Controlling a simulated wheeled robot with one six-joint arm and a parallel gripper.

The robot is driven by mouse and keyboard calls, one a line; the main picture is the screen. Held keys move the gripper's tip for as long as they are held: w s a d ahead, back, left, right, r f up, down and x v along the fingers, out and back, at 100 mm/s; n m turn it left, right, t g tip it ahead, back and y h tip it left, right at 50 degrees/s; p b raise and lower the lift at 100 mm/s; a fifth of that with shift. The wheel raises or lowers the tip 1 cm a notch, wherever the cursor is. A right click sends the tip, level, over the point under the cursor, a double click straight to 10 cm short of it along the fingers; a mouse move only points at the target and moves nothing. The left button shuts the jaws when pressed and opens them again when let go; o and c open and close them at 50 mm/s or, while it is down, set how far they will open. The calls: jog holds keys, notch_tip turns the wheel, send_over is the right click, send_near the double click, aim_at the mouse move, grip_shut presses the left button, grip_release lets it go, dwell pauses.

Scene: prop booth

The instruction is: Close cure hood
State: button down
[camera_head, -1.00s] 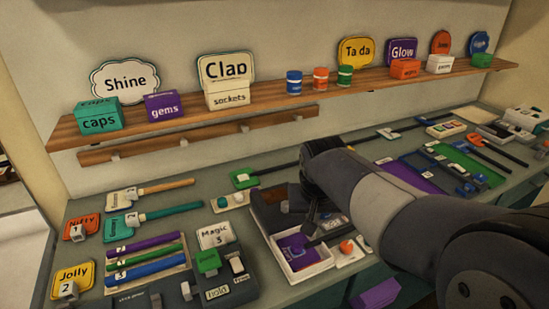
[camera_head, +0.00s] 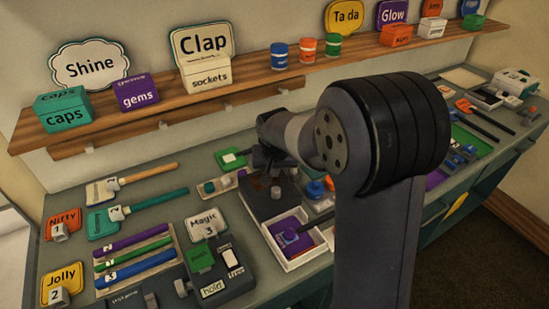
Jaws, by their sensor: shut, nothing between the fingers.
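A dark unit (camera_head: 262,202), which I take to be the cure hood, sits on the bench in the middle of the view. A white tray (camera_head: 279,248) adjoins its front, with a purple piece (camera_head: 287,229) inside. The tray's inside shows from above, uncovered by the hood. My gripper (camera_head: 270,162) is shut and empty at the back end of the dark unit. Its fingertips are small and dark here, and I cannot tell whether they touch the unit.
A shelf (camera_head: 155,117) with boxes and signs runs along the wall behind. Left on the bench are colored rods (camera_head: 135,246) and a dark switch box (camera_head: 222,275). Small parts (camera_head: 315,190) stand close right of the unit. A green tag (camera_head: 230,158) lies left of my gripper.

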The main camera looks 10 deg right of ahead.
aim_at(275, 180)
jog(key=s, duration=0.2)
jog(key=shift+s+a+r, duration=0.1)
jog(key=shift+s+r, duration=0.15)
jog(key=shift+s, duration=0.15)
jog(key=shift+s+f+p, duration=0.1)
jog(key=shift+s+p, duration=0.3)
jog(key=shift+s, duration=0.2)
jog(key=s+d+b, duration=0.2)
jog(key=s+d, duration=0.3)
jog(key=s, duration=0.8)
jog(key=shift+d, duration=0.2)
jog(key=shift+s+f, duration=0.15)
jog(key=shift+s, duration=0.05)
